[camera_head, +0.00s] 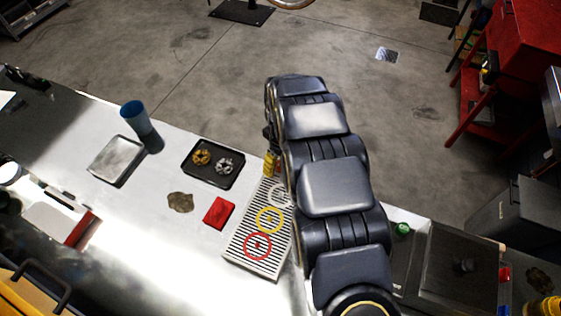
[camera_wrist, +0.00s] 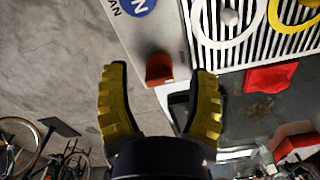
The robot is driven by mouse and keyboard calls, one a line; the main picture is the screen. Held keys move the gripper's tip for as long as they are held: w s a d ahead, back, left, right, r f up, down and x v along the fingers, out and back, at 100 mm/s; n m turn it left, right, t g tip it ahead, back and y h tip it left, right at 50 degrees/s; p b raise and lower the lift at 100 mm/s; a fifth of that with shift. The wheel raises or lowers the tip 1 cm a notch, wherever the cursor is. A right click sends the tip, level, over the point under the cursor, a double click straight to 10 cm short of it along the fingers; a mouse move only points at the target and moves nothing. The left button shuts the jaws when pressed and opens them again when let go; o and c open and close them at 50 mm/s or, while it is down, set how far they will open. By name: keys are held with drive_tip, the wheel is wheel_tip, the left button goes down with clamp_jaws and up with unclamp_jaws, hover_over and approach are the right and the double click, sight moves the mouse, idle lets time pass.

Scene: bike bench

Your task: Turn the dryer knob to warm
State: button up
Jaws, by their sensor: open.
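My gripper (camera_wrist: 161,72) is open, with its two yellow ridged fingers spread apart in the wrist view. A small orange-red block (camera_wrist: 160,68), which may be the dryer knob, shows between the fingertips; I cannot tell whether they touch it. It sits on a pale panel (camera_wrist: 165,35) with a blue disc marked "N" and partly cut-off lettering ending in "AN". No warm mark is readable. In the head view my gripper's yellow fingers (camera_head: 270,163) are at the far end of a slatted grate (camera_head: 236,250), and my arm hides part of this area.
The grate carries white, yellow (camera_head: 269,220) and red (camera_head: 257,246) rings. A red cloth (camera_head: 219,212) and a black tray (camera_head: 190,174) with gold and silver parts lie left of it. A blue cup (camera_head: 134,112) and a metal tray (camera_head: 115,160) stand farther left.

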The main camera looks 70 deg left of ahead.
drive_tip(key=shift+f, duration=0.55)
clamp_jaws()
drive_tip(key=shift+m, duration=0.3)
drive_tip(key=m, duration=1.2)
drive_tip(key=shift+m, duration=0.4)
